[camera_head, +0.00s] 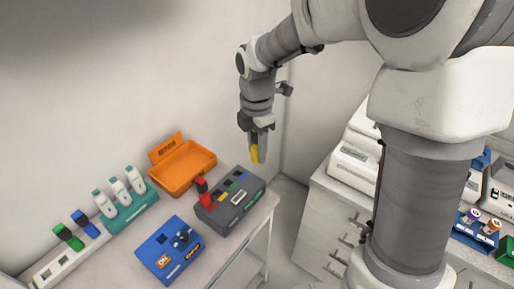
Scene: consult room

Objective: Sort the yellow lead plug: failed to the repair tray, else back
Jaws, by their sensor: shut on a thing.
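My gripper (257,143) is shut on the yellow lead plug (255,155). It holds the plug in the air, above and beyond the right end of the grey box. The plug points down and its upper part is hidden between the fingers. The orange repair tray (203,168) has an upright label at its back, and looks empty. The grey box (233,218) has coloured marks on top and a red plug (201,186) standing at its left end. The white rack (46,275) at the far left holds a green plug (68,237) and a blue plug (85,222), with bare slots in front.
A blue box (158,246) with an ON label and dark knobs sits at the front of the table. A teal rack (130,213) holds several white, teal-topped items. A drawer cabinet (326,233) with white devices stands at right, across a gap.

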